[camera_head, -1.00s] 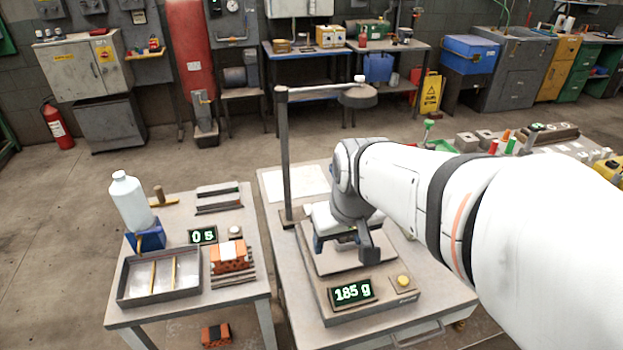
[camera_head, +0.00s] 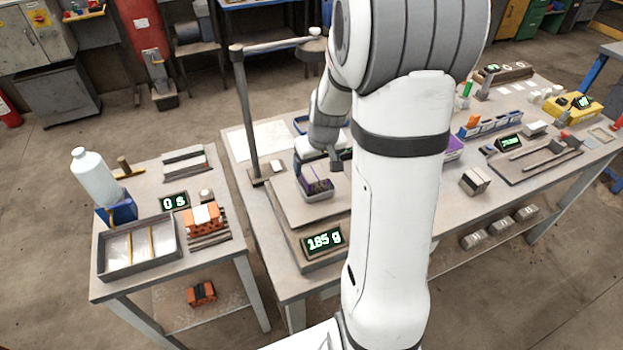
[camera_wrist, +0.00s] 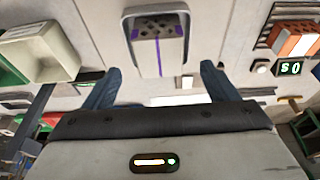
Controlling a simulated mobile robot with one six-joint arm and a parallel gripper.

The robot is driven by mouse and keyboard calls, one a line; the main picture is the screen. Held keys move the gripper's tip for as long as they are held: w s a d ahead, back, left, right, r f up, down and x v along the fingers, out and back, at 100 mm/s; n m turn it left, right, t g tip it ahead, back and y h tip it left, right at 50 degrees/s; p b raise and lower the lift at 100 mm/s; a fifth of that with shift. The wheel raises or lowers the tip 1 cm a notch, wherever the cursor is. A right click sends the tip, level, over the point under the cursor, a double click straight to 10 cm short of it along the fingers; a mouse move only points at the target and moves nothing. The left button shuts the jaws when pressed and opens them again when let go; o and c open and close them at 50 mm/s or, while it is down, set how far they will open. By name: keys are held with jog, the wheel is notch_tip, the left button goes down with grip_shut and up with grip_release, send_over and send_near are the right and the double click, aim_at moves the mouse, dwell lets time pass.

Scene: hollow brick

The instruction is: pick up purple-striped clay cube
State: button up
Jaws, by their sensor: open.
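The purple-striped clay cube (camera_head: 317,187) sits on the plate of the scale (camera_head: 292,203) in the head view. It is grey with purple stripes and dark holes in its top. In the wrist view the cube (camera_wrist: 159,45) lies ahead between the finger lines, with a grey frame around its far side. My gripper (camera_wrist: 160,68) is open, its two blue fingers apart, and no contact with the cube shows. In the head view my gripper (camera_head: 320,157) is just behind the cube, partly hidden by my arm.
The scale display (camera_head: 323,239) reads 185 g. A thin post (camera_head: 245,115) with a side arm stands left of the scale. A side table to the left holds a white bottle (camera_head: 92,178), a grey tray (camera_head: 137,248) and an orange brick (camera_head: 203,219). Blocks and bins crowd the bench's right.

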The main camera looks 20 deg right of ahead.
aim_at(315, 174)
jog(key=shift+p+x, duration=0.35)
jog(key=shift+x, duration=1.7)
jog(key=shift+s, duration=0.15)
jog(key=shift+c, duration=0.4)
jog(key=c, duration=1.2)
